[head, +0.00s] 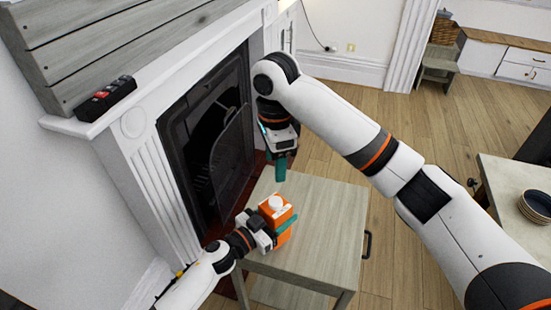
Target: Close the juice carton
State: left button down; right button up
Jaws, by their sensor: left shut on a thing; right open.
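An orange juice carton (282,210) with a white cap (275,203) on its top is above the near left part of a small wooden table (326,215). My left gripper (276,226) is shut on the carton from the left and front, one green finger showing along its right side. The carton looks upright; its base is partly hidden by the gripper. Whether the cap is fully seated is too small to tell. My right gripper (281,168) points down beyond the carton, near the table's far left corner, apart from the carton and holding nothing visible.
A white fireplace (150,185) with a dark open screen (231,160) stands close left of the table. A black object with red parts (106,98) is on the mantel. A counter with bowls (536,206) is at right. The table's right part is clear.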

pick_arm(q)
jog(key=shift+c, duration=1.8)
grip_release()
jog(key=v, duration=1.2)
